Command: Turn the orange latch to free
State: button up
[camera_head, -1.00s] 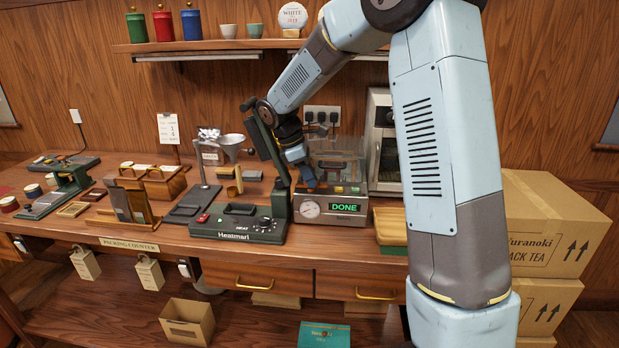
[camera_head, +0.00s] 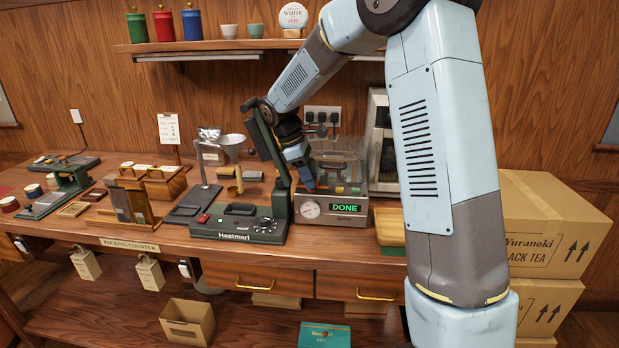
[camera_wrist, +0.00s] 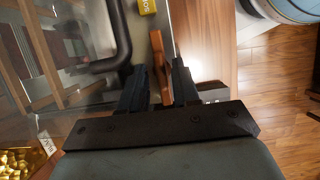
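The orange latch (camera_wrist: 158,52) shows in the wrist view as a narrow bar running between my two fingers. It belongs to the clear-lidded machine (camera_head: 331,209) with a round gauge and a green DONE display on the counter. My gripper (camera_wrist: 162,72) has one dark finger on each side of the latch with a narrow gap. I cannot tell whether both fingers touch it. In the head view my gripper (camera_head: 308,183) points down at the front left of the machine's top, and its wrist hides part of the lid.
The green Heatmari heat sealer (camera_head: 237,226) stands close on the left, its raised arm beside my wrist. A dark lid handle (camera_wrist: 113,40) lies left of the latch in the wrist view. Tea cartons (camera_head: 550,225) are stacked at right. Wooden trays and tools fill the counter's left.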

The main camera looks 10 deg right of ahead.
jog(key=shift+o, duration=0.5)
jog(key=s+v, duration=0.1)
jog(key=v, duration=0.6)
jog(key=shift+w+r, duration=0.15)
jog(key=shift+w, duration=0.4)
jog(key=shift+a, duration=0.1)
